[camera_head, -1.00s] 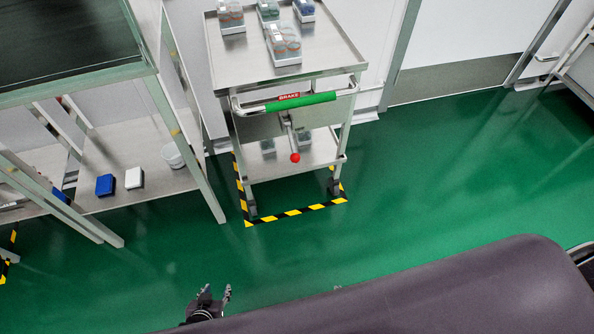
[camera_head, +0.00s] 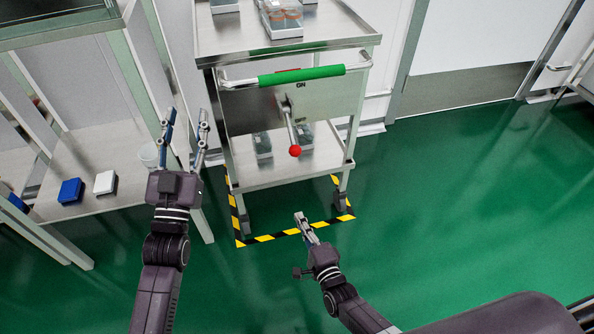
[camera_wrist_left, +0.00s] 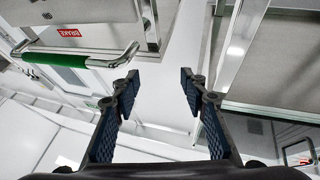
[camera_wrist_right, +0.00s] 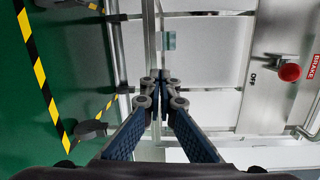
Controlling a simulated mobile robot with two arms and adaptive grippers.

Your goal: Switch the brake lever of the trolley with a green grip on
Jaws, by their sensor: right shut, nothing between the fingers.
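The steel trolley (camera_head: 265,40) has a green grip (camera_head: 301,76) on its push handle. The brake lever (camera_head: 290,124) with a red knob (camera_head: 295,151) hangs from the front panel below the grip. In the right wrist view the red knob (camera_wrist_right: 289,72) is at the right, beside "OFF" lettering and a red "BRAKE" label. My left gripper (camera_head: 188,120) is open and empty, left of the trolley; the green grip also shows in the left wrist view (camera_wrist_left: 62,59). My right gripper (camera_head: 299,216) is shut and empty, below the red knob and apart from it.
A metal shelf rack (camera_head: 125,150) stands left of the trolley, with a blue box (camera_head: 70,191) and a white box (camera_head: 105,182). Clear boxes (camera_head: 283,18) stand on the trolley top. Yellow-black tape (camera_head: 290,232) marks the floor. Green floor at the right is free.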

